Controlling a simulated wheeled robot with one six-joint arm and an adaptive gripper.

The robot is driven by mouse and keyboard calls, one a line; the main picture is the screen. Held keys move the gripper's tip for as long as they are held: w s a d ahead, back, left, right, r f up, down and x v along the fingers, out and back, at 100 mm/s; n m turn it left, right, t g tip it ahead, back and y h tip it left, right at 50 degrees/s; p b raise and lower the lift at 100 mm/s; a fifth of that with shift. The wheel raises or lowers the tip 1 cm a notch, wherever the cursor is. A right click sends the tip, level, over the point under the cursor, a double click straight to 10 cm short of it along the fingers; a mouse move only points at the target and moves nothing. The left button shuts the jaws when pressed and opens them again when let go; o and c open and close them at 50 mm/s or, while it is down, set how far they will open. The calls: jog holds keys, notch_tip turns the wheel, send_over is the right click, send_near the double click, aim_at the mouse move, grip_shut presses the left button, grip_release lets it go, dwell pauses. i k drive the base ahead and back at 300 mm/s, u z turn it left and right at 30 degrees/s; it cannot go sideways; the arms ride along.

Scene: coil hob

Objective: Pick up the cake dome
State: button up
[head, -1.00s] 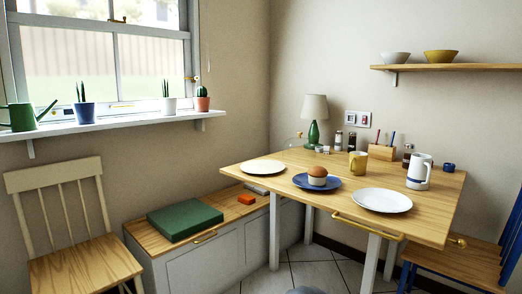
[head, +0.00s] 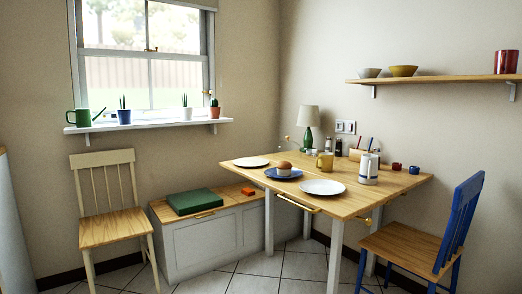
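The wooden table (head: 388,194) stands against the right-hand wall. Near its back left corner, left of the green lamp, a small gold knob-like spot (head: 287,138) shows with faint clear outlines around it. This may be a clear cake dome, but it is too small and see-through to be sure. A bun in a pale cup (head: 284,169) stands on a blue plate (head: 295,174) near the table's left side, with no cover visible over it. My gripper is not in view.
White plates (head: 322,187) (head: 251,162), a yellow mug (head: 325,162), a white kettle (head: 369,168) and a lamp (head: 308,112) stand on the table. A blue chair (head: 455,225), a cream chair (head: 110,200) and a bench (head: 210,240) surround it. The tiled floor in front is open.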

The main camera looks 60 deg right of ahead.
aim_at(286, 150)
jog(key=z, duration=0.2)
jog(key=i, duration=1.45)
jog(key=z, duration=0.9)
jog(key=i, duration=1.2)
jog(key=z, duration=1.7)
jog(key=i, duration=0.5)
jog(key=z, duration=0.4)
